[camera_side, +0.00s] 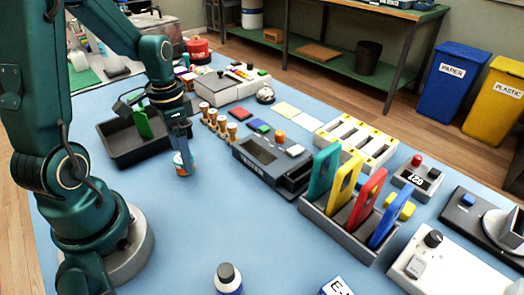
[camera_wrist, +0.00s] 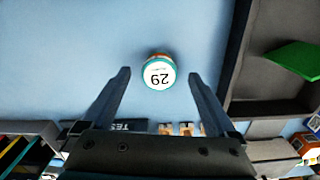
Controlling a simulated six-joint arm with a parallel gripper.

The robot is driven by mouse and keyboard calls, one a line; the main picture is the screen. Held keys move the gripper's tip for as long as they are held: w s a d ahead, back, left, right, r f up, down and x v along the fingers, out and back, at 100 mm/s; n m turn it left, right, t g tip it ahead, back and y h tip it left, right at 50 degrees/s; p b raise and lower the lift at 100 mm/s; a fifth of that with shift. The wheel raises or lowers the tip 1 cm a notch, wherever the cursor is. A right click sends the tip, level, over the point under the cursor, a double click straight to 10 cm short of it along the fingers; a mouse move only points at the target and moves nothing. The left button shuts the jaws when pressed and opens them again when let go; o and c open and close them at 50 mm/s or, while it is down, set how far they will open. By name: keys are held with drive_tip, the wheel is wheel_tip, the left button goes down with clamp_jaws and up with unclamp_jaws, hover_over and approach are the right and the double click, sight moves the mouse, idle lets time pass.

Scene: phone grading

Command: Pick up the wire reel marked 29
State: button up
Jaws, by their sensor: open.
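The wire reel marked 29 (camera_wrist: 159,73) shows in the wrist view as a round white label with a teal rim, its number upside down. It stands on the blue table ahead of my fingertips, roughly centred between them. My gripper (camera_wrist: 160,82) is open and empty, one finger on each side. In the side view the reel (camera_side: 184,165) sits at the lower end of my gripper (camera_side: 181,140), which points down over it and partly hides it. I cannot tell whether a finger touches the reel.
A dark tray (camera_side: 120,160) with a green item stands left of the reel. The tester (camera_side: 270,165) and several small wooden-looking pegs (camera_side: 222,128) stand to the right. A rack (camera_side: 345,235) of coloured phone cases is farther right.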

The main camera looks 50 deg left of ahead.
drive_tip(key=shift+f, duration=1.35)
drive_tip(key=shift+c, duration=0.3)
drive_tip(key=c, duration=1.4)
drive_tip(key=shift+r, duration=0.1)
